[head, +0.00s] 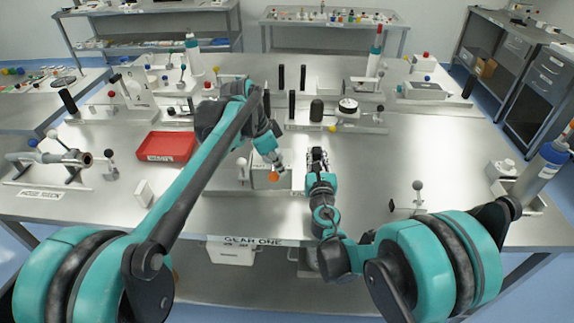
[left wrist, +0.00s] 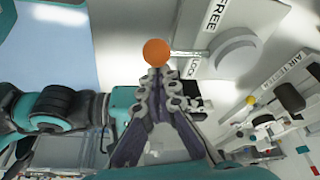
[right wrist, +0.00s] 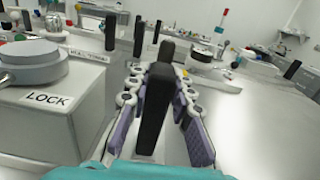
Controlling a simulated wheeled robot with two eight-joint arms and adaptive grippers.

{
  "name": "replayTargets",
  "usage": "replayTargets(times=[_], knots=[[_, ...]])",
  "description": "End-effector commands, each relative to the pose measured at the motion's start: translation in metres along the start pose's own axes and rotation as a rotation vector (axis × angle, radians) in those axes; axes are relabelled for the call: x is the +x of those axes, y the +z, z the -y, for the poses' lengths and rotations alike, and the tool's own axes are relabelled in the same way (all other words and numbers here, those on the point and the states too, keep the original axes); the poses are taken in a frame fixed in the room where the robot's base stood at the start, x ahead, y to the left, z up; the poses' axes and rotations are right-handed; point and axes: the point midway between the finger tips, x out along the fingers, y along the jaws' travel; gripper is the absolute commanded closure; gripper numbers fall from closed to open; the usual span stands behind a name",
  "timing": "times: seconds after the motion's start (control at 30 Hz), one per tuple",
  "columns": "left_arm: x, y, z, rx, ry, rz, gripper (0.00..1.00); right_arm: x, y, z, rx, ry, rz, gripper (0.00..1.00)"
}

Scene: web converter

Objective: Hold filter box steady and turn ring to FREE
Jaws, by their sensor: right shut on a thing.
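The white filter box (head: 262,172) stands on the near middle of the table. In the right wrist view its LOCK label (right wrist: 48,98) and round grey ring (right wrist: 32,66) show at left. The left wrist view shows the FREE label (left wrist: 215,14) beside the ring (left wrist: 236,54). An orange ball (left wrist: 157,52) is just at the tips of my left gripper (left wrist: 166,78); its fingers are close together, and I cannot tell whether they grip the ball. My right gripper (right wrist: 158,85) is shut on an upright black handle (right wrist: 155,112) beside the box.
A red tray (head: 166,146) lies to the left. Black posts (head: 291,102) and a gauge fixture (head: 347,106) stand behind my grippers. A small ball-topped stand (head: 418,186) is at right. The table right of the handle is largely clear.

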Motion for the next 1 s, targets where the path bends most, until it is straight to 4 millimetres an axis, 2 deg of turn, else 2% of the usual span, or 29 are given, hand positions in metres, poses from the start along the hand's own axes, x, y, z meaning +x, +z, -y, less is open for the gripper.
replayTargets(times=[0.37, 0.63, 1.0], knots=[[-0.010, 0.029, 0.009, 0.298, 0.110, 0.004, 1.00, 0.001, -0.001, 0.001, 0.001, -0.002, 0.000, 1.00], [-0.014, 0.041, 0.016, 0.312, 0.115, 0.003, 1.00, 0.001, -0.001, 0.001, 0.001, -0.003, 0.000, 1.00], [-0.017, 0.048, 0.021, 0.311, 0.114, 0.004, 1.00, 0.001, -0.001, 0.001, 0.001, -0.004, 0.000, 1.00]])
